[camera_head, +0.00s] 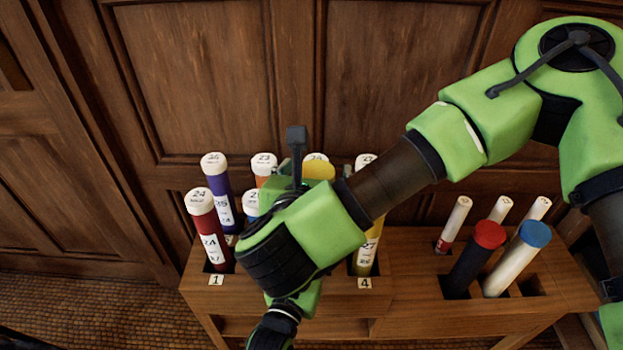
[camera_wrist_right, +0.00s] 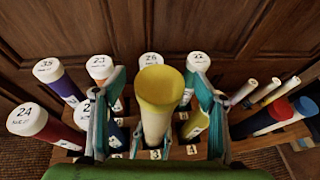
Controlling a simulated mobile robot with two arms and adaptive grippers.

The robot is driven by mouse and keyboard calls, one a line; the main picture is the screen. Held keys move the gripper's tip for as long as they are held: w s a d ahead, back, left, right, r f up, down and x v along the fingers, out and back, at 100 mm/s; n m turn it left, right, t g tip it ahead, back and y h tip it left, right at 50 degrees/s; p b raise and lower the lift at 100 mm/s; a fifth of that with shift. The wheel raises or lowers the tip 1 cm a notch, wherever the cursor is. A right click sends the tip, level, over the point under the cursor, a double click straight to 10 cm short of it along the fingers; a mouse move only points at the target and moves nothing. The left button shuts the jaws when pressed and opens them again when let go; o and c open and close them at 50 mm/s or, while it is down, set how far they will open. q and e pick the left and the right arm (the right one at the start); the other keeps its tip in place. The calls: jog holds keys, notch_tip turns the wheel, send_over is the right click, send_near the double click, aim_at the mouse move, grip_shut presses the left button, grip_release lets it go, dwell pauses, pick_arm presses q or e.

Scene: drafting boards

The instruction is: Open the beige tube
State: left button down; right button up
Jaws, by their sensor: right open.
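The beige tube (camera_head: 509,268) leans in the right part of the wooden rack with a blue cap (camera_head: 535,233) on its top. In the right wrist view the blue cap (camera_wrist_right: 304,106) shows at the right edge, with the tube partly behind a neighbour. My right gripper (camera_head: 294,178) is over the left part of the rack, well left of the beige tube. It is open, and a yellow-topped tube (camera_wrist_right: 160,90) stands between its fingers, with gaps visible on both sides. My left gripper is not in view.
A black tube (camera_head: 468,270) with a red cap stands just left of the beige tube. Several thin white rolls (camera_head: 453,222) stand behind. Several white-capped tubes, such as a red one (camera_head: 208,232), crowd the rack's left part. A wooden panelled wall (camera_head: 400,70) is close behind.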

aim_at(317, 170)
jog(key=shift+w+d+f, duration=0.15)
jog(key=shift+w+f, duration=0.05)
jog(key=shift+w, duration=0.4)
jog(key=c, duration=1.4)
jog(key=shift+o, duration=0.2)
jog(key=shift+r, duration=0.2)
jog(key=shift+r, duration=0.95)
jog(key=shift+r, duration=2)
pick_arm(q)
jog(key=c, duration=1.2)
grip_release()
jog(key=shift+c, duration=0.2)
